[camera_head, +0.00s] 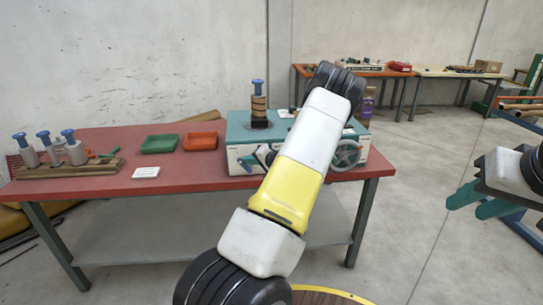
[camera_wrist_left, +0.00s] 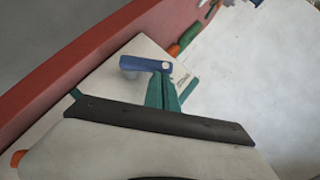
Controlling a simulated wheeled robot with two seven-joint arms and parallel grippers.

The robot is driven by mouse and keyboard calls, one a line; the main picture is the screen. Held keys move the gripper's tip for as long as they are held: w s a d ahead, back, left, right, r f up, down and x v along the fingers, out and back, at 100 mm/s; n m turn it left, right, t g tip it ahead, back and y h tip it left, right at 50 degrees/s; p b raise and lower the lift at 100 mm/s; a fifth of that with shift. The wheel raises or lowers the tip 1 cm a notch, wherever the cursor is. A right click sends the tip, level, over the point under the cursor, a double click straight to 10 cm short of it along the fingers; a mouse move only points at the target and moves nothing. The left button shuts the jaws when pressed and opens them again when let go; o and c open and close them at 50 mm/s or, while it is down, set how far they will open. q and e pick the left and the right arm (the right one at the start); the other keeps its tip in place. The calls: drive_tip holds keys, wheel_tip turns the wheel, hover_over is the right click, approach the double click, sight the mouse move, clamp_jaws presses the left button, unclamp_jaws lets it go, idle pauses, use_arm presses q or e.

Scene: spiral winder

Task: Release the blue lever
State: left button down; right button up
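The blue lever (camera_wrist_left: 146,64) shows in the left wrist view, close above the tips of my left gripper (camera_wrist_left: 161,80). The two teal fingers lie side by side with only a thin line between them. The tips overlap the lever's right part in the picture; I cannot tell whether they touch it. In the head view my left gripper (camera_head: 264,155) is at the front of the teal and white winder (camera_head: 238,130), partly hidden behind my own arm. My right gripper (camera_head: 480,201) is at the right edge, its teal fingers apart and empty, away from the table.
The winder stands on a red table (camera_head: 110,148). A green tray (camera_head: 160,144) and a red tray (camera_head: 201,141) lie left of it. A wooden rack (camera_head: 65,170) with blue-topped spools is further left. A handwheel (camera_head: 346,155) is on the winder's right front.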

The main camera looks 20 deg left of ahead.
use_arm(q)
drive_tip(key=shift+s+a, duration=0.15)
idle(0.4)
drive_tip(key=shift+r, duration=0.1)
drive_tip(key=w+r+v, duration=0.1)
drive_tip(key=w+v, duration=0.1)
drive_tip(key=v, duration=1.1)
drive_tip(key=shift+w+r, duration=0.3)
